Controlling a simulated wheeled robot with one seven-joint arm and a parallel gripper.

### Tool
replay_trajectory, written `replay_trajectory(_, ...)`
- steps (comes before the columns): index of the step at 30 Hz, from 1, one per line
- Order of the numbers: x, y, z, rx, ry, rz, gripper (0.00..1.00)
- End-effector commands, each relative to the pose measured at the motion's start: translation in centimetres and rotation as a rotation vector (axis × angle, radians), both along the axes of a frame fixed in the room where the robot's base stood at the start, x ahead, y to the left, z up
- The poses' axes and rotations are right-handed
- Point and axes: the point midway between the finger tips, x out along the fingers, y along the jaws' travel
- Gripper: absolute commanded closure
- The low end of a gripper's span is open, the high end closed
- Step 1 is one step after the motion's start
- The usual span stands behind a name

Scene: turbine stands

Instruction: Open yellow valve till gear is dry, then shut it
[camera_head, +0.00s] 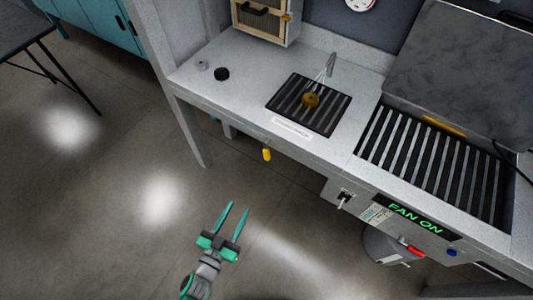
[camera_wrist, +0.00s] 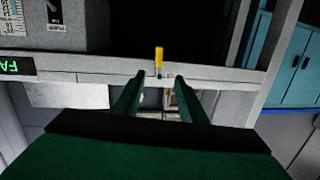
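The yellow valve handle (camera_head: 267,154) hangs at the front edge of the bench, below the grate. It also shows in the wrist view (camera_wrist: 158,57), beyond and between my fingertips. My gripper (camera_head: 238,207) is open and empty, in front of the bench and apart from the handle. Its two green fingers also show in the wrist view (camera_wrist: 159,80). A brownish-yellow gear (camera_head: 310,100) lies on the dark grate (camera_head: 333,120) set in the bench top. A bent metal nozzle (camera_head: 331,62) stands behind it, with pale streaks near its tip. I cannot tell whether the gear is wet.
A larger slatted grate (camera_head: 395,150) and a grey hood (camera_head: 450,65) lie to the right. A green "FAN ON" display (camera_head: 416,219) and a red handle (camera_head: 412,247) are on the bench front. The floor (camera_head: 105,215) left of my gripper is clear.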

Motion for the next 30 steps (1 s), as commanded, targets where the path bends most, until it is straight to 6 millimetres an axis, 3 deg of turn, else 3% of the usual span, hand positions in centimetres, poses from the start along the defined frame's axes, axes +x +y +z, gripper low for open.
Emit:
replay_trajectory(1, 2.0, -0.5, -0.2, -0.014, -0.009, -0.027, 0.62)
replay_trajectory(6, 7.7, -2.0, -0.7, -0.075, -0.022, -0.09, 0.62)
replay_trajectory(12, 12.3, -4.2, -1.0, -0.144, -0.021, -0.138, 0.62)
replay_trajectory(23, 15.0, -6.0, -1.0, -0.178, -0.018, -0.157, 0.62)
replay_trajectory(30, 18.1, -8.3, -1.1, -0.177, -0.017, -0.159, 0.62)
